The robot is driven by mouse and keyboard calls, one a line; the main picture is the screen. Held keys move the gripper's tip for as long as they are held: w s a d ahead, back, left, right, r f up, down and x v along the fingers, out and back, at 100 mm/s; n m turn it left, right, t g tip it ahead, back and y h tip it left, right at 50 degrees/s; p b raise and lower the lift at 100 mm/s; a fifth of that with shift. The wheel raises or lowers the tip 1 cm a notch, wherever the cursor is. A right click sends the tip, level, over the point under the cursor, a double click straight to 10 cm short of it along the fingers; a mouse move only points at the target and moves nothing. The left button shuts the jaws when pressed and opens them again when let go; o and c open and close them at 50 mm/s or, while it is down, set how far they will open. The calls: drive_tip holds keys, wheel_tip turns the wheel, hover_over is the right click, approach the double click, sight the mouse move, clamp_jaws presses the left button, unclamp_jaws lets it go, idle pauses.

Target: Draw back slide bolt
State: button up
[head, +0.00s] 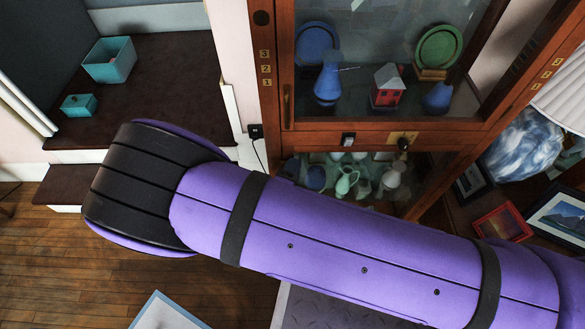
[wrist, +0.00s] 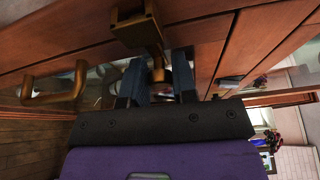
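In the wrist view, a brass slide bolt (wrist: 137,30) is mounted on a reddish-brown wooden rail, with a small brass knob (wrist: 158,74) hanging below its block. My gripper (wrist: 158,88) has its two dark blue fingers apart, one on each side of the knob. A gap shows beside the knob, so the fingers look open around it; contact on the right finger cannot be told. In the head view my purple arm crosses the picture and my gripper is not visible. A brass plate with a dark knob (head: 403,139) shows on the cabinet's middle rail there.
A bronze pull handle (wrist: 54,86) sticks out left of my gripper. The glazed wooden cabinet (head: 284,60) holds blue vases, a green plate and a small red house. Framed pictures (head: 560,215) stand at right. Teal boxes (head: 110,60) sit on a dark ledge at left.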

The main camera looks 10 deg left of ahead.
sight(310, 158)
clamp_jaws()
drive_tip(key=shift+w+d, duration=0.2)
drive_tip(key=shift+d, duration=0.65)
drive_tip(key=shift+w+d, duration=0.2)
drive_tip(key=shift+d, duration=0.6)
drive_tip(key=o, duration=0.5)
unclamp_jaws()
drive_tip(key=s, duration=0.3)
drive_tip(key=s+a, duration=0.1)
drive_tip(key=s, duration=0.6)
drive_tip(key=shift+s+a+r, duration=0.2)
drive_tip(key=shift+s+a, duration=0.1)
drive_tip(key=shift+s, duration=0.05)
